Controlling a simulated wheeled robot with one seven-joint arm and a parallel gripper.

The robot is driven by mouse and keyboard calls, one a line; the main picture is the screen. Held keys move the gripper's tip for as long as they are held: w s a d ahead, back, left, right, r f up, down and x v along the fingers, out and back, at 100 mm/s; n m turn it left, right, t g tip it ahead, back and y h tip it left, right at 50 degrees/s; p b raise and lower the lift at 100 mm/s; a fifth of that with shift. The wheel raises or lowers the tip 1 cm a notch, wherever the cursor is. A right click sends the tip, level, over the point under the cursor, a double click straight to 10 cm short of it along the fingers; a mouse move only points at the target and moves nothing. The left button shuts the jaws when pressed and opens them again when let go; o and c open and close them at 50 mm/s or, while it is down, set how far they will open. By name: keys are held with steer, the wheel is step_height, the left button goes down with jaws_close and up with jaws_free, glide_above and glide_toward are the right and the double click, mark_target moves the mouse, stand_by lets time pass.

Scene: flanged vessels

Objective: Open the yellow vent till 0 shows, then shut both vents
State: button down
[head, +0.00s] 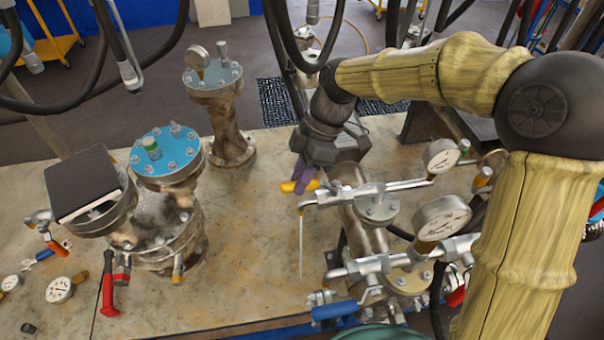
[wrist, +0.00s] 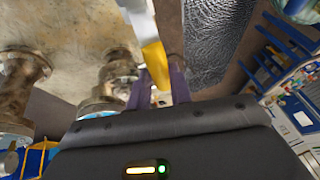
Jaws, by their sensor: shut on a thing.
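The yellow vent handle (head: 290,187) sits at the left end of the rear metal pipe run (head: 372,189) on the right-hand vessel. My gripper (head: 312,179), with purple fingers, reaches down from behind and is shut on this handle. The wrist view shows the yellow handle (wrist: 153,55) between the purple fingers (wrist: 161,88). A blue handle (head: 333,311) is on the front pipe run; I cannot tell whether it is the second vent. The rear gauge (head: 442,155) and front gauge (head: 441,217) have white dials, too small to read.
A flanged vessel with a blue lid (head: 166,152) stands at left, with a tall flanged column (head: 216,100) behind it. Loose gauges (head: 60,290) and a red-handled tool (head: 109,290) lie at front left. The middle of the bench (head: 250,235) is clear.

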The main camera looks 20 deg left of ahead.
steer(key=c, duration=1.3)
jaws_free()
steer(key=shift+o, duration=0.2)
steer(key=shift+r, duration=0.1)
steer(key=v, duration=1.7)
steer(key=shift+b, duration=0.45)
steer(key=shift+w+d+r, duration=0.1)
steer(key=shift+d, duration=0.05)
